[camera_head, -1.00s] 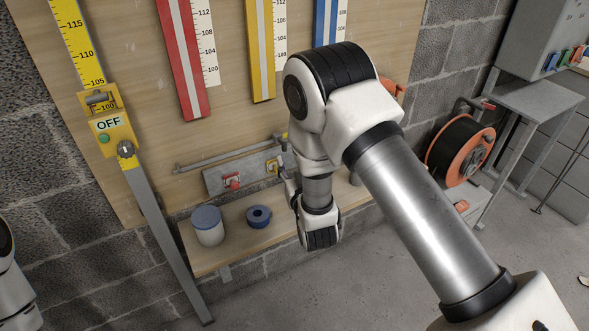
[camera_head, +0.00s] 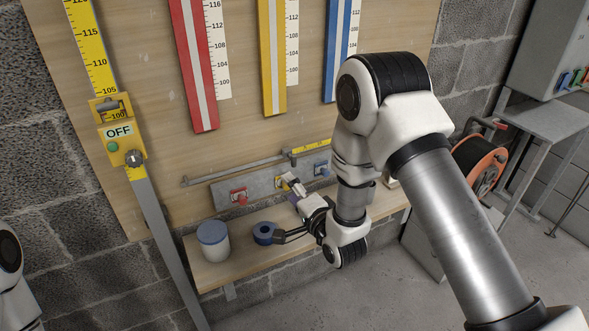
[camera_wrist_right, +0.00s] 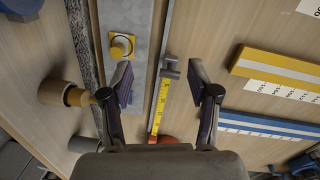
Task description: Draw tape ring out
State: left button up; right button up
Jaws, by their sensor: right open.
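A yellow tape (camera_head: 312,146) with black marks runs along a grey rail (camera_head: 228,168) on the wooden board. A small grey fitting (camera_head: 290,157) sits at the tape's end; I cannot tell if it is the ring. In the right wrist view, the tape (camera_wrist_right: 162,103) leads to the grey fitting (camera_wrist_right: 170,70), and an orange part (camera_wrist_right: 165,140) shows low behind my gripper. My right gripper (camera_head: 284,210) is open and empty in front of the board. In the wrist view its fingers (camera_wrist_right: 160,75) stand either side of the tape, apart from it. My left gripper is out of view.
A grey plate (camera_head: 260,188) carries red (camera_head: 239,197), yellow (camera_head: 281,183) and blue (camera_head: 322,170) knobs. An orange reel (camera_head: 483,165) stands right. Coloured strips hang above.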

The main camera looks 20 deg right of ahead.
aim_at(295, 162)
jog(key=w+d+m, duration=0.1)
jog(key=w, duration=0.2)
jog(key=w+d+r+b, duration=0.1)
jog(key=w, duration=0.2)
jog(key=w+d+m+t+b, duration=0.1)
jog(key=w+d, duration=0.1)
jog(key=w, duration=0.1)
jog(key=shift+w+r+m+h, duration=0.15)
jog(key=shift+r+m+h, duration=0.1)
jog(key=shift+m+h, duration=0.05)
grip_shut()
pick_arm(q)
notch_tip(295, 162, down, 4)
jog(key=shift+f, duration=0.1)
pick_arm(e)
jog(key=shift+d, duration=0.25)
